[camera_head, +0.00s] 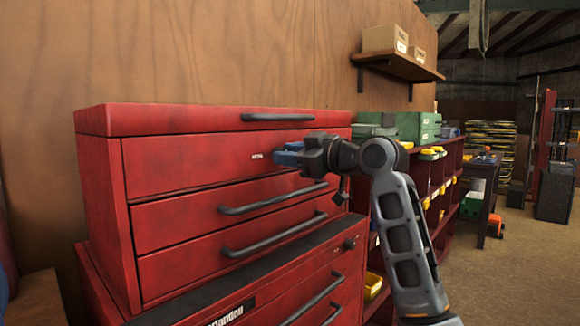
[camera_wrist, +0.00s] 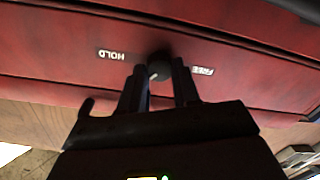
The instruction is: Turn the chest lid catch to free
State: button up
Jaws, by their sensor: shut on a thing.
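The red tool chest (camera_head: 160,170) stands against the wooden wall, its lid (camera_head: 200,118) down. My gripper (camera_head: 278,158) reaches its upper front from the right. In the wrist view my gripper (camera_wrist: 159,75) has its two dark fingers either side of the dark round lid catch (camera_wrist: 160,56), shut on it. A pale mark shows on the catch, but which label it points to is unclear. The labels appear upside down: HOLD (camera_wrist: 112,55) left of the catch, FREE (camera_wrist: 203,71) right of it. In the head view my gripper hides the catch; one small label (camera_head: 257,156) shows left of the fingers.
A black lid handle (camera_head: 278,117) is above my gripper and a drawer handle (camera_head: 272,199) below it. Red shelving (camera_head: 450,180) with green cases (camera_head: 415,126) stands to the right. A wooden wall shelf (camera_head: 400,66) holds boxes. Open floor (camera_head: 520,260) lies at right.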

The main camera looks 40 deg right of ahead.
jog(key=n+b, duration=0.3)
jog(key=n, duration=0.1)
jog(key=shift+f, duration=0.15)
jog(key=shift+a+n+h+b, duration=0.15)
jog(key=shift+n+h+b, duration=0.15)
jog(key=shift+n+b, duration=1.2)
jog(key=shift+n+p, duration=0.35)
jog(key=shift+n, duration=0.15)
jog(key=o, duration=1.1)
jog(key=shift+c, duration=0.2)
jog(key=s, duration=0.7)
jog(key=shift+s+r, duration=0.3)
jog(key=shift+s, duration=0.1)
